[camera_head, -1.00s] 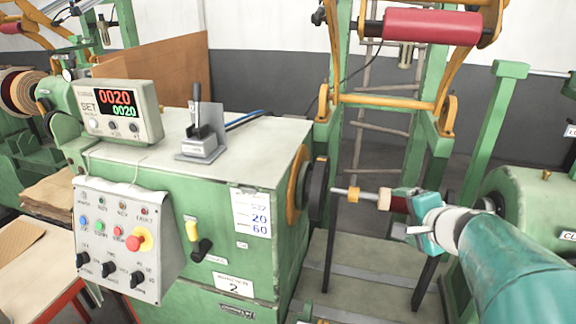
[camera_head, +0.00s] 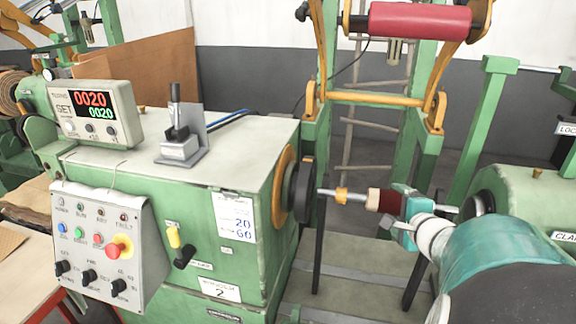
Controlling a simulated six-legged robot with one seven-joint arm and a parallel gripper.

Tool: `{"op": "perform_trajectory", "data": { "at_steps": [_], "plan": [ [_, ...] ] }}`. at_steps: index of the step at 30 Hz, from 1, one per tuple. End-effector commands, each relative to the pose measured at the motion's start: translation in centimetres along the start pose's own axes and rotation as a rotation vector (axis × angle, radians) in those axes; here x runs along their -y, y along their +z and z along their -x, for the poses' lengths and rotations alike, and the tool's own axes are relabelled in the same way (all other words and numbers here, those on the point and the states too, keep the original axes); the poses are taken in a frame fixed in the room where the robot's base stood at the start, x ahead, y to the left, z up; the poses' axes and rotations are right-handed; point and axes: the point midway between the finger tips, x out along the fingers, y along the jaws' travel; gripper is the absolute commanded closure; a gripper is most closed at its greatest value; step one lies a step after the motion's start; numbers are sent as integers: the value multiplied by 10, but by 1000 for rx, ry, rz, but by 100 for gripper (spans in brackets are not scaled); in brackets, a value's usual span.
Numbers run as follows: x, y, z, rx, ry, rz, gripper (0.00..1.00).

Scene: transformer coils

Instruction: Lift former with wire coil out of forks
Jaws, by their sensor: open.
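The former with wire coil (camera_head: 386,200) is a small dark red cylinder with a pale left end. It lies level on a thin metal shaft (camera_head: 356,197) with a brass-coloured collar (camera_head: 341,195). Two dark uprights, apparently the forks, stand below the shaft: the left one (camera_head: 319,245) near its left end, the right one (camera_head: 414,280) below my gripper. My teal gripper (camera_head: 400,207) is open at the coil's right end, reaching in from the right. Its fingertips partly hide that end, and I cannot tell whether they touch it.
The green winding machine (camera_head: 235,180) with its dark round faceplate (camera_head: 304,190) stands left of the shaft. A green tailstock (camera_head: 515,205) stands behind my arm on the right. A green frame with a red roller (camera_head: 420,22) rises behind. The grey floor plates below are clear.

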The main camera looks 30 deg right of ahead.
Motion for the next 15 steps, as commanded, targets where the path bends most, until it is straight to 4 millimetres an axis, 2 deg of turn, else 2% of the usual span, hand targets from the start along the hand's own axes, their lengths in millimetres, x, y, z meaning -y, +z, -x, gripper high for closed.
{"op": "perform_trajectory", "data": {
  "at_steps": [3,8,15],
  "plan": [
    [0,0,-14,0,2,0,14],
    [-1,-2,-23,0,2,0,14],
    [-2,-6,-57,-1,2,-2,14]
  ]
}}
